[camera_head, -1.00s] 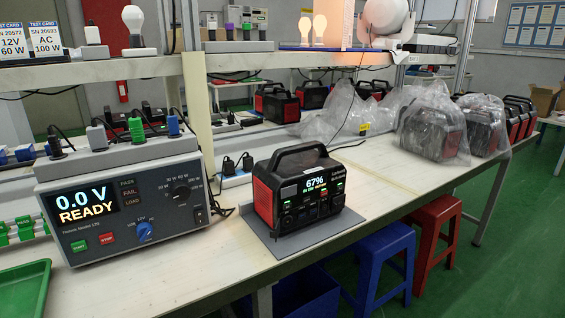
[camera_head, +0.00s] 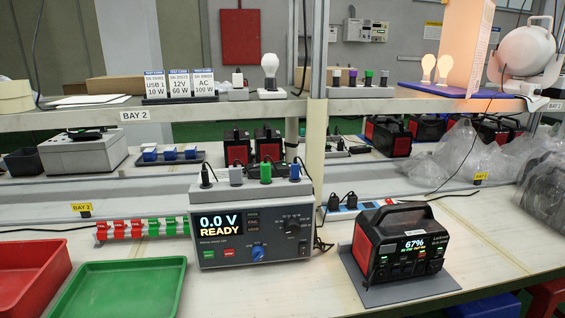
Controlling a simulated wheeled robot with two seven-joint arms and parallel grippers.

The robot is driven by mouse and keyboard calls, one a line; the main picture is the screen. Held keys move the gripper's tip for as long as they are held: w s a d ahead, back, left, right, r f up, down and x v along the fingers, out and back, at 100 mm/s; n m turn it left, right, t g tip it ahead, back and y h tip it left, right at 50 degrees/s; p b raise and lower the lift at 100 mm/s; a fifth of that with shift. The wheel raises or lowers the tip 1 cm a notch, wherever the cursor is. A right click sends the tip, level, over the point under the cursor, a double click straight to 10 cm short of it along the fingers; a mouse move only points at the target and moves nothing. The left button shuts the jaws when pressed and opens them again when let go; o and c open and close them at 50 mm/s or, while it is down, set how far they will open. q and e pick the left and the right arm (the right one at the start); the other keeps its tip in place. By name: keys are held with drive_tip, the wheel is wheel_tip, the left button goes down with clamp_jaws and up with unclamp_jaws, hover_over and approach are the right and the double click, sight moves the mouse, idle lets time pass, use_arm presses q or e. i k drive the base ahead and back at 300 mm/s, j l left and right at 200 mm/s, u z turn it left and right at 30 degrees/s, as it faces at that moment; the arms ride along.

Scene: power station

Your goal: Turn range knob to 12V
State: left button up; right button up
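The grey tester box (camera_head: 252,232) stands on the bench at the middle of the head view, its display (camera_head: 218,225) reading "0.0 V READY". A black knob (camera_head: 291,225) is at the upper right of the panel. Green and red buttons (camera_head: 228,254) are at the lower left. The red and black power station (camera_head: 398,244) stands to the right on a grey plate, showing 67%. Neither of my grippers is in view.
A green tray (camera_head: 125,291) and a red tray (camera_head: 30,275) lie at the front left. Red and green clips (camera_head: 140,229) sit left of the tester. A shelf (camera_head: 215,110) with test cards and bulbs runs above. Bare bench lies in front of the tester.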

sight(258, 252)
drive_tip(key=i+j+z, duration=0.15)
drive_tip(key=j+z, duration=0.3)
drive_tip(key=i+j+z, duration=0.15)
drive_tip(key=j+z, duration=0.15)
drive_tip(key=z, duration=0.15)
drive_tip(key=j+z, duration=0.95)
drive_tip(key=l, duration=0.1)
